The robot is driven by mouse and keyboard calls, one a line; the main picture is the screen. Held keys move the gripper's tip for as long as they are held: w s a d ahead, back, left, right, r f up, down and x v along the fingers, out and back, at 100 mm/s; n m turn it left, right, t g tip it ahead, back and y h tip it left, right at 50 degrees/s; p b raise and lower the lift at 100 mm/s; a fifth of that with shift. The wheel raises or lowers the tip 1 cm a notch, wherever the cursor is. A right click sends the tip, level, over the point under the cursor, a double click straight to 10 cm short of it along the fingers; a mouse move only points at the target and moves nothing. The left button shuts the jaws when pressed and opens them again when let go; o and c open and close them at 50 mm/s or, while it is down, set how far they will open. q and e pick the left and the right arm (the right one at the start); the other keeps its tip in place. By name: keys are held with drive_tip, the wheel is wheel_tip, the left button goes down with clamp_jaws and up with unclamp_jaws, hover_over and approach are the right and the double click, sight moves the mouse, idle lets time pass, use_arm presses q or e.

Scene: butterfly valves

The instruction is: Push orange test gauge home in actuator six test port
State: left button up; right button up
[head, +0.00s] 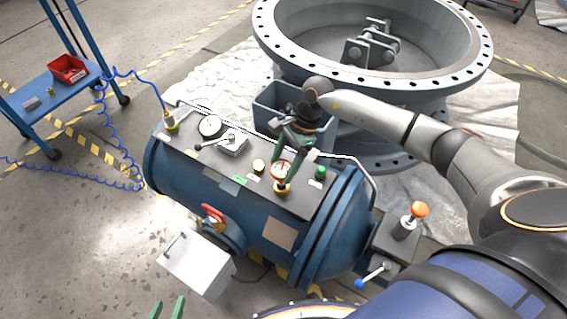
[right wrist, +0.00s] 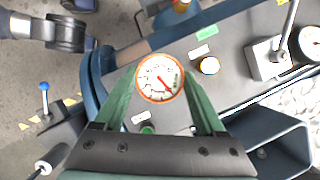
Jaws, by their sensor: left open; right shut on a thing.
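The orange test gauge (head: 281,170) has a white dial with an orange rim and stands over the dark top plate (head: 221,166) of the blue actuator (head: 272,226). A brass-yellow fitting (head: 282,188) shows directly below it; how deep its stem sits I cannot tell. My right gripper (right wrist: 158,82) is shut on the gauge, its green fingers on either side of the dial. The dial (right wrist: 160,77) faces the right wrist camera. My left gripper (head: 167,309) shows only its green fingertips, apart and empty, at the bottom edge of the head view.
On the plate are a yellow-ringed port (head: 259,166), a green cap (head: 320,172), a black-rimmed gauge (head: 209,126) and a lever block (head: 233,144). A rail runs along the plate's far edge. A blue-grey bin (head: 267,112) and large flanged ring (head: 300,66) stand behind.

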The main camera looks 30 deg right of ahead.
drive_tip(key=shift+f+b, duration=0.2)
drive_tip(key=shift+b, duration=0.35)
idle(1.3)
drive_tip(key=shift+f+b, duration=0.65)
drive_tip(key=shift+b, duration=0.2)
idle(0.5)
idle(0.4)
drive_tip(key=shift+f, duration=0.1)
drive_tip(key=shift+f+b, duration=0.45)
drive_tip(key=shift+b, duration=0.05)
idle(0.4)
drive_tip(key=o, duration=1.2)
drive_tip(key=shift+r, duration=0.1)
